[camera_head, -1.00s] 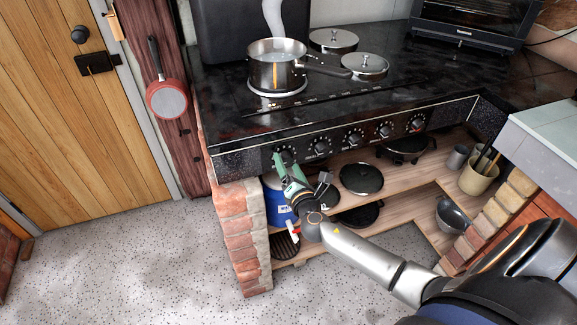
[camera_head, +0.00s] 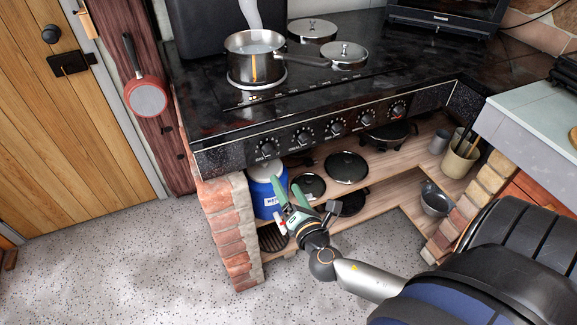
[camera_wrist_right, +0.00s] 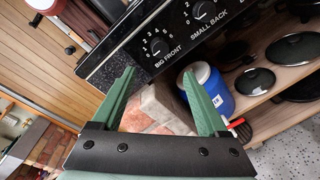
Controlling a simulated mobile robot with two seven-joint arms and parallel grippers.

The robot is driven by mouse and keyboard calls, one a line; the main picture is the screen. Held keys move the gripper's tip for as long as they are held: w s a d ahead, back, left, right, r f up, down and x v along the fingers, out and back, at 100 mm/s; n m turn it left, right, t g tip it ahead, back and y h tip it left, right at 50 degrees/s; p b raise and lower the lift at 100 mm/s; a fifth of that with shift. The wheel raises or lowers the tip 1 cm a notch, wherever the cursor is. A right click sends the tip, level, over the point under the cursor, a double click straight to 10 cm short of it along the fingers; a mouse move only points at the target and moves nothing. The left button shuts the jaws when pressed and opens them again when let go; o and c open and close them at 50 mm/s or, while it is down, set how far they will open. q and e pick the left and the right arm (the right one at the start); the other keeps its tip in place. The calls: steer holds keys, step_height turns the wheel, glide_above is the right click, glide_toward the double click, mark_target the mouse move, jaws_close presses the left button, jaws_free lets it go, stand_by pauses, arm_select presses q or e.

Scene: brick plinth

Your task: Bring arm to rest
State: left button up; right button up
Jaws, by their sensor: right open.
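My right gripper (camera_head: 288,192) is open and empty, in front of the shelves below the stove's knob panel (camera_head: 335,122). Its green fingers (camera_wrist_right: 160,102) stand wide apart in the right wrist view, with the brick plinth behind them. The leftmost knob (camera_head: 266,149), labelled "BIG FRONT" in the wrist view (camera_wrist_right: 157,47), is apart from the fingers. A steaming pot (camera_head: 254,66) stands on the front left burner. My left gripper is not in view.
A blue container (camera_head: 263,199) stands on the shelf behind the gripper, beside the brick pillar (camera_head: 230,232). Pans (camera_head: 346,167) lie on the wooden shelves. A light countertop (camera_head: 535,130) juts out at the right. The speckled floor (camera_head: 130,270) at left is clear.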

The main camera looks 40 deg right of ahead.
steer(key=shift+s, duration=0.3)
steer(key=shift+a, duration=0.1)
steer(key=s+a+f+m+g+y+p, duration=0.3)
steer(key=s+a+m, duration=0.3)
steer(key=m, duration=0.4)
steer(key=s+a+f+m+g+y+p, duration=0.3)
steer(key=s+a+m, duration=0.4)
steer(key=m, duration=0.4)
step_height(320, 180, down, 3)
steer(key=shift+s+r+m+g+y, duration=0.1)
steer(key=shift+s+m+g+y, duration=0.2)
steer(key=shift+s+y, duration=0.5)
steer(key=shift+a, duration=0.1)
